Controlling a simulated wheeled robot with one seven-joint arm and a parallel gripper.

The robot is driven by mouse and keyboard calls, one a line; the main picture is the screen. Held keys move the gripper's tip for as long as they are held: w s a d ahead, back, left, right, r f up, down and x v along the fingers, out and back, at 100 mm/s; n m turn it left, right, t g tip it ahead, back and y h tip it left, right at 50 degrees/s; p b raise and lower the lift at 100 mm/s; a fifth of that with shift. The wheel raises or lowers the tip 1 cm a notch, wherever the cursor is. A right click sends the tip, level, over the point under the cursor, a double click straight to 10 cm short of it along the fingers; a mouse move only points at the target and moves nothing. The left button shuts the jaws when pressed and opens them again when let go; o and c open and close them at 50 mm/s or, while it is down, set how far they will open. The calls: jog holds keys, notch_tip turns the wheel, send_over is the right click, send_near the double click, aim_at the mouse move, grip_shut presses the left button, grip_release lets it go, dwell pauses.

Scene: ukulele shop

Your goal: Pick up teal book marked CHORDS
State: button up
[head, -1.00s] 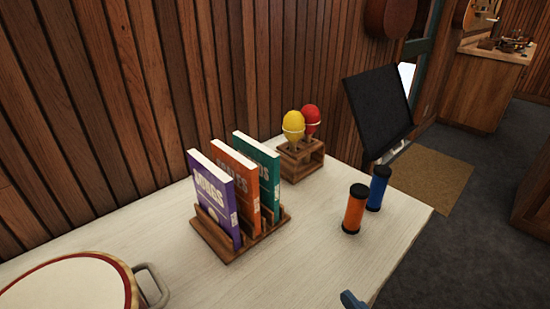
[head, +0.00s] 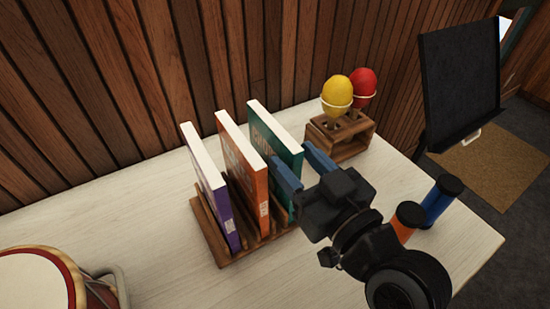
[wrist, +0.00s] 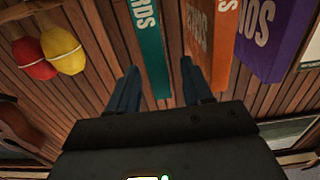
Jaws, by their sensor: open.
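The teal book (head: 277,150) stands upright in the right slot of a wooden rack (head: 211,230), beside an orange book (head: 246,175) and a purple book (head: 212,195). Its cover lettering is partly hidden by my gripper in the head view.
A wooden holder (head: 345,140) with a yellow egg-shaped piece (head: 337,93) and a red one (head: 364,82) stands behind right. Orange (head: 407,220) and blue (head: 441,199) cylinders stand right, partly behind my arm. A drum (head: 40,280) is front left. A plank wall backs the table.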

aim_at(280, 143)
jog(key=p+x, duration=0.1)
jog(key=x, duration=0.4)
jog(key=shift+w, duration=0.15)
grip_shut()
dwell(0.4)
